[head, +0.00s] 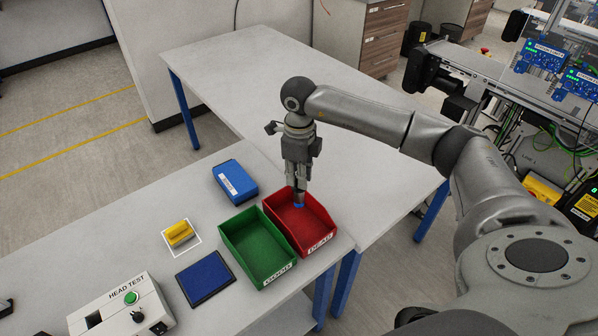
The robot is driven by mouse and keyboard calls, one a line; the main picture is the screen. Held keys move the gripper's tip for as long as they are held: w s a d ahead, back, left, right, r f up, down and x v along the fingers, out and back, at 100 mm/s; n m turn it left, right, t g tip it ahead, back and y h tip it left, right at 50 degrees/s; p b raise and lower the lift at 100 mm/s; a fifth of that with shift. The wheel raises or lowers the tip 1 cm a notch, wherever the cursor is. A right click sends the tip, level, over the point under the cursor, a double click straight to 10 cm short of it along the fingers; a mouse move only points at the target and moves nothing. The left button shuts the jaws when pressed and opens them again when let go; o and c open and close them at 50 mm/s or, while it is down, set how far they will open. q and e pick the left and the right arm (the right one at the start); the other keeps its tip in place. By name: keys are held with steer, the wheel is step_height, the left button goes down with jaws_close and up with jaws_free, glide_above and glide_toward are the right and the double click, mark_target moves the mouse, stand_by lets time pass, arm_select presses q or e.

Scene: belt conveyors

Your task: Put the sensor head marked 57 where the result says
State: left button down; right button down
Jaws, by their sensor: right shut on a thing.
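My right gripper (299,190) points down over the red bin (322,215), labelled DEAD. It is shut on a small part with a blue end (299,205), apparently the sensor head; its marking cannot be read. The part is at or just inside the bin's opening; I cannot tell whether it touches the floor. The green bin (245,252), labelled GOOD, stands directly left of the red one and looks empty. The HEAD TEST box (122,308) is at the lower left, with a green button or lamp and a black knob. My left gripper is not in view.
A blue pad (205,277) lies left of the green bin. A yellow block (180,233) sits in a white outlined square. A blue labelled box (235,180) lies behind the bins. The rear table (250,62) is clear; conveyor equipment (480,66) stands at the right.

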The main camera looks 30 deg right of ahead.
mark_target(299, 197)
steer(key=shift+f+b, duration=2.25)
steer(key=shift+f, duration=2.1)
steer(key=c, duration=1.3)
jaws_free()
step_height(299, 197, up, 12)
steer(key=shift+r, duration=0.1)
